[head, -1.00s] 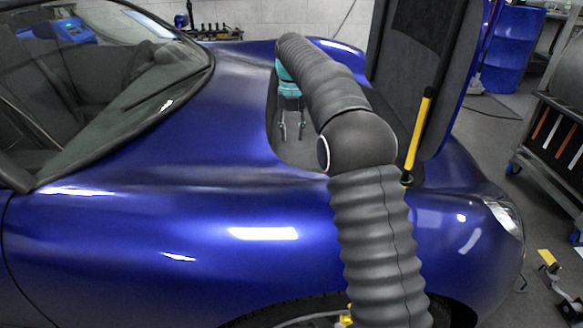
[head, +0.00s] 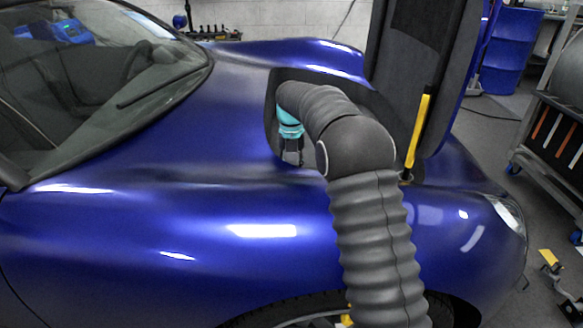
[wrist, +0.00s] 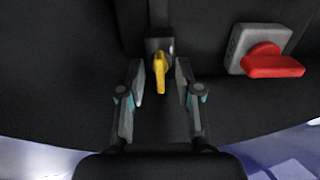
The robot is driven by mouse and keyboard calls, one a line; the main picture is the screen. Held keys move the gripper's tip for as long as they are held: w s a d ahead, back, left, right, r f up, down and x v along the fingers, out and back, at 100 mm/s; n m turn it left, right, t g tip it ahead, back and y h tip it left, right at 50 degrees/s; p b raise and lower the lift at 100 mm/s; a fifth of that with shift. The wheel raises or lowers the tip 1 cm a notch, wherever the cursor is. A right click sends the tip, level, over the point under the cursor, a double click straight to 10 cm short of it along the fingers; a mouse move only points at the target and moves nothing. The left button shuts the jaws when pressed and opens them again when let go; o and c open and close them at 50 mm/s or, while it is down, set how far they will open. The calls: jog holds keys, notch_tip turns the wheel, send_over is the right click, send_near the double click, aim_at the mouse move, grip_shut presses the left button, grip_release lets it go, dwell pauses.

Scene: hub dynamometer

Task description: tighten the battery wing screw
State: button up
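The wing screw (wrist: 160,72) is a small yellow piece on a dark block in the wrist view. My gripper (wrist: 160,90) is open, with one finger on each side of the wing screw and a gap to it on both sides. In the head view my gripper (head: 292,155) points down into the open front compartment of the blue car. Its fingertips and the wing screw are hidden there.
A red switch handle (wrist: 272,66) on a grey base sits to the right of the wing screw. The compartment rim and the blue car body (head: 150,200) surround my arm. A yellow strut (head: 418,130) stands by the raised lid (head: 400,80).

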grip_shut()
